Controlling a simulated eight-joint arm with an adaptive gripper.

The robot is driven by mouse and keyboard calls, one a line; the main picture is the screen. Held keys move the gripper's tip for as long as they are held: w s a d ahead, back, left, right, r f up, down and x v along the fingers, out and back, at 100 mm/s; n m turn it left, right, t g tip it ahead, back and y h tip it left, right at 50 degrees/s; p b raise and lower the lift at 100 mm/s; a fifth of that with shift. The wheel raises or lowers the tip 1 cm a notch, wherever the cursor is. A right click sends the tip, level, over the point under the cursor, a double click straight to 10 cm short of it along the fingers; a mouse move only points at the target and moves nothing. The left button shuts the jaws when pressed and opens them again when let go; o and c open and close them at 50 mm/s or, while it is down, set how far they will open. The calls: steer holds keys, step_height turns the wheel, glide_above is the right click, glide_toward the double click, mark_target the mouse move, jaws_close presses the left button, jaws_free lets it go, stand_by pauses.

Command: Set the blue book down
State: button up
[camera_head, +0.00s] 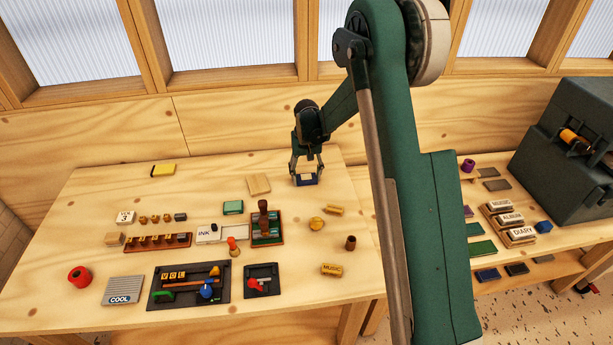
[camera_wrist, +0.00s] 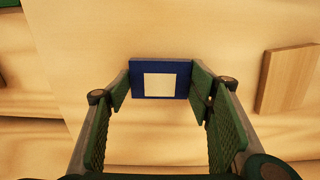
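The blue book (camera_head: 306,181) is at the back right of the wooden table (camera_head: 90,215), low at the tabletop. It is small and dark blue with a pale square label, and it also shows in the wrist view (camera_wrist: 138,79). My gripper (camera_head: 306,172) points down over it. In the wrist view my gripper's fingers (camera_wrist: 160,84) stand at the two ends of the book, closed against it. Whether the book's underside touches the table is hard to tell.
A wooden block (camera_head: 258,184) lies just left of the book. A yellow book (camera_head: 163,170) is at the back left. A green box (camera_head: 233,208) and a stamp rack (camera_head: 267,228) stand nearer the front. Bare table lies between the yellow book and the block.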

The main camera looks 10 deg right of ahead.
mark_target(307, 178)
steer(key=o, duration=0.3)
steer(key=shift+r, duration=0.2)
step_height(307, 178, up, 12)
stand_by(0.7)
stand_by(0.6)
